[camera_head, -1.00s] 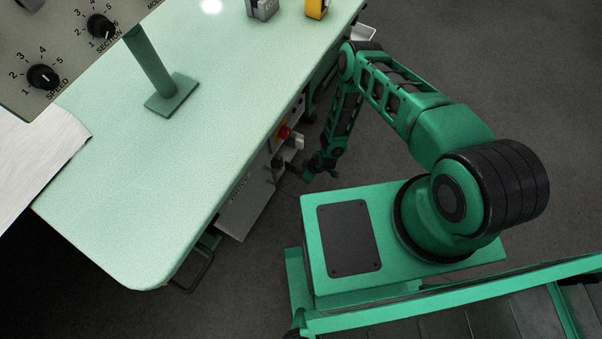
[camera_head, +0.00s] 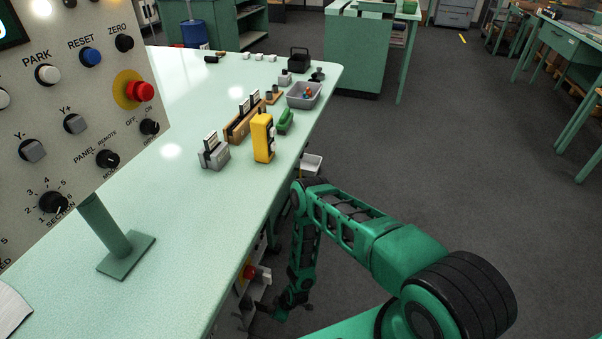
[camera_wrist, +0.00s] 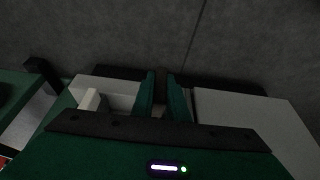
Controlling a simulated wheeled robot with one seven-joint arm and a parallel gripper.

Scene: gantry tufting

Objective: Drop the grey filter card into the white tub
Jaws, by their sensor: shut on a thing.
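My gripper (camera_wrist: 162,90) has its green fingers close together on a narrow dark thing between them, too dim to identify. In the head view my gripper (camera_head: 262,307) hangs low beside the bench's side, near the bottom edge, and its grip is too small to make out. Pale grey surfaces (camera_wrist: 250,115) lie on both sides of the fingers in the wrist view. A small white open tub (camera_head: 311,164) sticks out from the bench's side, beyond my arm's elbow. I cannot pick out the grey filter card for certain.
The pale green bench (camera_head: 180,240) carries a yellow device (camera_head: 263,138), a grey card holder (camera_head: 213,155), a wooden rack (camera_head: 240,127) and a grey tray (camera_head: 303,96) with small coloured things. A control panel (camera_head: 75,120) stands at left. Open floor (camera_head: 450,170) lies to the right.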

